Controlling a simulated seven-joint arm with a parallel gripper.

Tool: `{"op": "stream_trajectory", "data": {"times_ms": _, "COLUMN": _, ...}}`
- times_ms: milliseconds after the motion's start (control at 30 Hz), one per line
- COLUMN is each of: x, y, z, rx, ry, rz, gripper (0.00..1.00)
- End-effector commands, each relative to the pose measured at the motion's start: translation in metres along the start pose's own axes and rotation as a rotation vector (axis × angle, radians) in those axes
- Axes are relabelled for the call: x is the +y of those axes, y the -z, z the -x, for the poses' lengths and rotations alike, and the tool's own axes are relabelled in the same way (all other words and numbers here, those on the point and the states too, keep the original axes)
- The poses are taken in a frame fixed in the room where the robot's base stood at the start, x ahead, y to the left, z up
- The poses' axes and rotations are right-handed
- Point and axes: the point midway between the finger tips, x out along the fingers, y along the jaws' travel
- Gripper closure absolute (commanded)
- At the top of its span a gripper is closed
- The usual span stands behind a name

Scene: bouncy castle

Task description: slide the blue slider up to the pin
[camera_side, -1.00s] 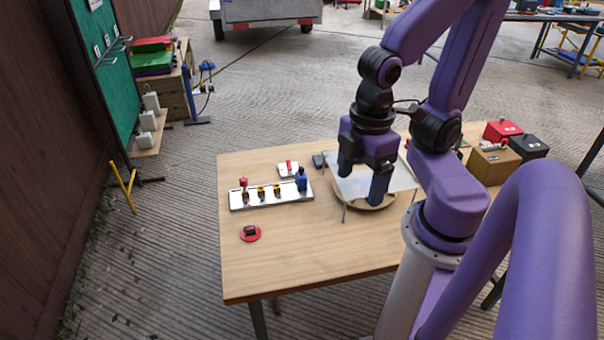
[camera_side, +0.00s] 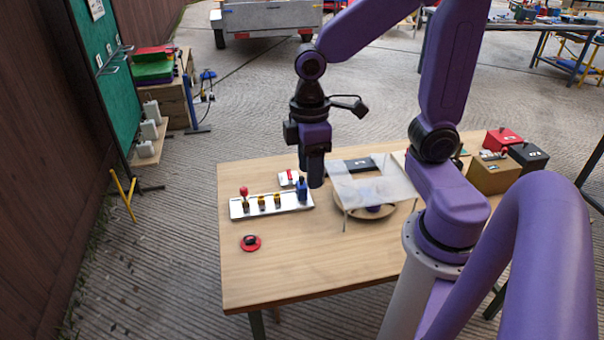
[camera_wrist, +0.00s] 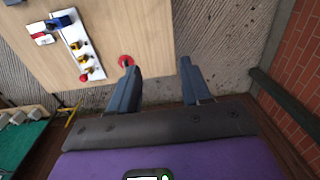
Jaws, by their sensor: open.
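The blue piece (camera_side: 302,190), which appears to be the slider, stands at the right end of a white panel (camera_side: 235,211) on the table. It also shows in the wrist view (camera_wrist: 61,22). I cannot make out a pin at this size. My gripper (camera_side: 316,180) points down just right of the blue piece in the side view; whether they touch is unclear. In the wrist view my gripper (camera_wrist: 156,64) has its fingers apart with nothing between them.
The panel also carries a red knob (camera_side: 243,190) and yellow pieces (camera_side: 262,202). A red disc with a black part (camera_side: 250,243) lies in front. A small red-and-white unit (camera_side: 287,179) sits behind. A clear raised sheet (camera_side: 385,187) stands right.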

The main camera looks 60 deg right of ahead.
Motion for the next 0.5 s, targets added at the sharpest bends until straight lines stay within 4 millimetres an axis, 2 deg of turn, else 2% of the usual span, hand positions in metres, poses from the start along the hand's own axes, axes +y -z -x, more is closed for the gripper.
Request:
{"op": "stream_trajectory", "data": {"times_ms": 33, "x": 0.017, "y": 0.007, "z": -0.001, "rx": -0.004, "ry": 0.008, "rz": -0.045, "gripper": 0.52}}
{"op": "stream_trajectory", "data": {"times_ms": 100, "x": 0.04, "y": 0.013, "z": -0.003, "rx": -0.004, "ry": 0.02, "rz": -0.095, "gripper": 0.52}}
{"op": "stream_trajectory", "data": {"times_ms": 267, "x": 0.095, "y": 0.021, "z": -0.009, "rx": -0.001, "ry": 0.046, "rz": -0.206, "gripper": 0.52}}
{"op": "stream_trajectory", "data": {"times_ms": 367, "x": 0.132, "y": 0.018, "z": -0.013, "rx": 0.005, "ry": 0.064, "rz": -0.278, "gripper": 0.52}}
{"op": "stream_trajectory", "data": {"times_ms": 500, "x": 0.184, "y": 0.006, "z": -0.022, "rx": 0.017, "ry": 0.088, "rz": -0.375, "gripper": 0.52}}
